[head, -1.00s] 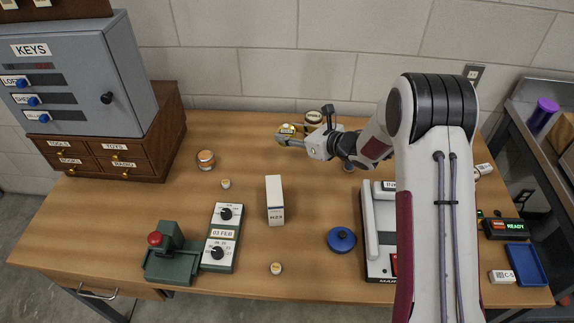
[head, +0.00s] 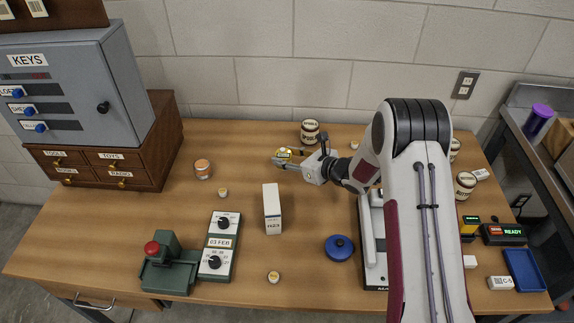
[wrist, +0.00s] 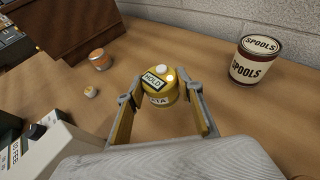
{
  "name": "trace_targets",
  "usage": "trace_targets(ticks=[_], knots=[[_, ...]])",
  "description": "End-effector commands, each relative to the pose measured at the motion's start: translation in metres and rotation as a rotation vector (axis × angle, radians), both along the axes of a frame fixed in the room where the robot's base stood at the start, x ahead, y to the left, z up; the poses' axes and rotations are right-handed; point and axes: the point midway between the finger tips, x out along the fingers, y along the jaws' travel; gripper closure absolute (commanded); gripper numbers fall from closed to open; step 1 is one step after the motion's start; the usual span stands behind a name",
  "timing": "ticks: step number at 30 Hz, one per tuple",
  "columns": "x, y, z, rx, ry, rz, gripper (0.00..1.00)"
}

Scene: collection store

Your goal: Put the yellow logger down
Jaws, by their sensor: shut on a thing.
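In the head view the logger (head: 283,153) is at the tip of my gripper (head: 285,158), over the back middle of the table (head: 240,150). I cannot tell whether its underside touches the wood.
A spools tin (head: 310,132) stands behind and right of my gripper. An orange-banded jar (head: 203,170) and a small white-topped pot (head: 222,193) stand to the left. A white carton (head: 272,210) stands in front. Bare wood lies around the logger.

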Motion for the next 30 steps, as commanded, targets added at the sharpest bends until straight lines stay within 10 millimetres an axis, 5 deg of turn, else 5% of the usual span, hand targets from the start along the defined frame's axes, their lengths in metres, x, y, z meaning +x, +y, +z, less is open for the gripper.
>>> trace_targets(ticks=[19,30], knots=[[0.0,0.0,-0.035,0.0,0.001,0.0,0.87],[0.0,0.0,-0.037,0.0,0.0,0.0,0.87]])
